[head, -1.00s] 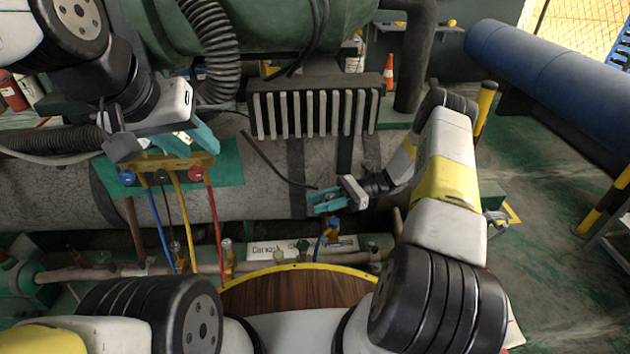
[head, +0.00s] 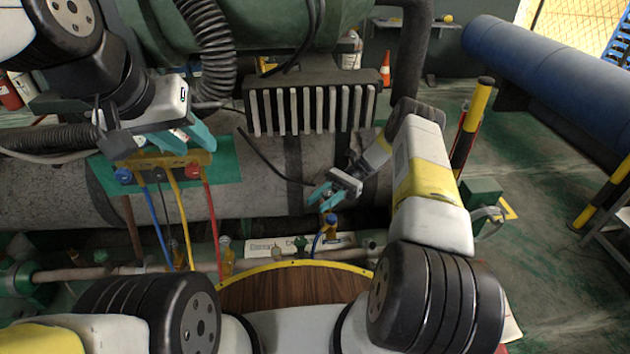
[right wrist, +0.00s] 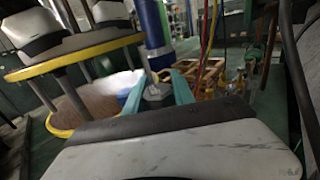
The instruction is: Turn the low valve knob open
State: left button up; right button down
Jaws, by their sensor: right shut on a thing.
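My right gripper (head: 328,194) is at the low, blue-marked fitting (head: 331,220) in the middle of the head view. In the right wrist view its teal fingers (right wrist: 156,95) close around a small grey faceted knob (right wrist: 154,92), which looks like the low valve knob. A blue cylinder (right wrist: 154,25) rises just behind the knob. In the head view the fingers hide the knob. My left gripper (head: 178,137) is at the top of the yellow gauge manifold (head: 180,160), at the left. I cannot tell whether its fingers are closed on it.
Blue (head: 157,220), yellow (head: 180,215) and red (head: 212,215) hoses hang from the manifold. A thin black hose (head: 268,163) runs close to my right gripper. A finned block (head: 312,108) stands behind. A yellow-black post (head: 470,135) is to the right of my right arm.

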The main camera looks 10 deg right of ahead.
jog(key=c, duration=1.1)
grip_release()
jog(key=shift+o, duration=0.2)
jog(key=shift+r, duration=0.1)
jog(key=shift+r, duration=0.3)
jog(key=s+a+r, duration=0.1)
jog(key=s+r, duration=0.1)
jog(key=s, duration=0.6)
jog(key=s+a+r, duration=0.1)
jog(key=s+r, duration=0.1)
jog(key=s, duration=0.5)
jog(key=shift+s+a, duration=0.3)
jog(key=shift+s, duration=0.05)
jog(key=shift+r, duration=0.1)
